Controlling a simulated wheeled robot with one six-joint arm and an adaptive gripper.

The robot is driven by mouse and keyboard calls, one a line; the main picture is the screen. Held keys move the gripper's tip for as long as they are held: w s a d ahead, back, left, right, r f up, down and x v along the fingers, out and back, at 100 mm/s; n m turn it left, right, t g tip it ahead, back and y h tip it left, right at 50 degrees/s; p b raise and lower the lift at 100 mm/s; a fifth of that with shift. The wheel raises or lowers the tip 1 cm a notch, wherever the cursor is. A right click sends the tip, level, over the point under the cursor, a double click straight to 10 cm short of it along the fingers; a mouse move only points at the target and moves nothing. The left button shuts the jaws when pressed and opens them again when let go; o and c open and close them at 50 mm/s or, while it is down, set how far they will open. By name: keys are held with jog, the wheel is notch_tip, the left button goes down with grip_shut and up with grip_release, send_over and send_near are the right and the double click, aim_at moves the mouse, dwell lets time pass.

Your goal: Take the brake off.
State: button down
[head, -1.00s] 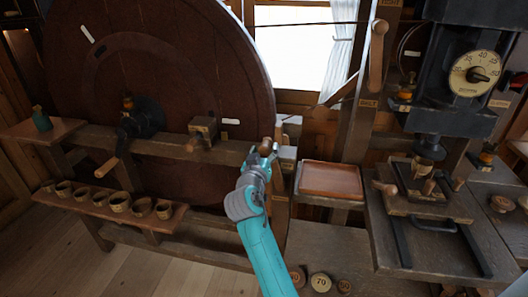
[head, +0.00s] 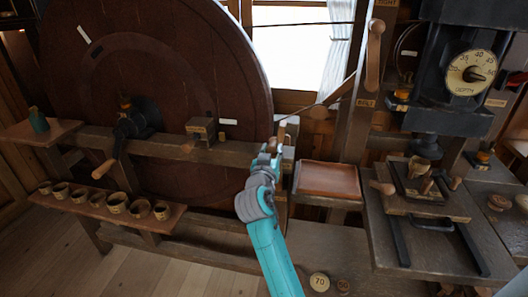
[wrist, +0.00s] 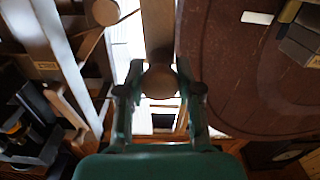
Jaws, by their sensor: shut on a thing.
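My gripper (head: 272,148) is at the right edge of the big dark wheel (head: 190,60), beside the end of the wooden beam. In the wrist view my gripper (wrist: 160,95) has its two fingers on either side of a round wooden knob (wrist: 159,82), shut on it. The knob appears to sit on the end of a wooden bar (wrist: 157,30), which I take to be the brake lever. In the head view the fingers mostly hide the knob. Where the brake meets the wheel cannot be seen.
A shallow reddish tray (head: 329,180) stands just right of my gripper. A press with a depth dial (head: 471,74) is further right. A crank handle (head: 105,168) and a shelf of several small cups (head: 117,203) are at the left.

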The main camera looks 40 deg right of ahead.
jog(key=s+d+f+m, duration=0.1)
jog(key=s+d+m, duration=0.4)
jog(key=s, duration=0.1)
jog(key=shift+s+d, duration=0.15)
jog(key=shift+s, duration=0.25)
jog(key=shift+f, duration=0.15)
jog(key=c, duration=0.7)
grip_release()
jog(key=shift+s, duration=0.1)
jog(key=shift+c, duration=0.2)
jog(key=v, duration=1.2)
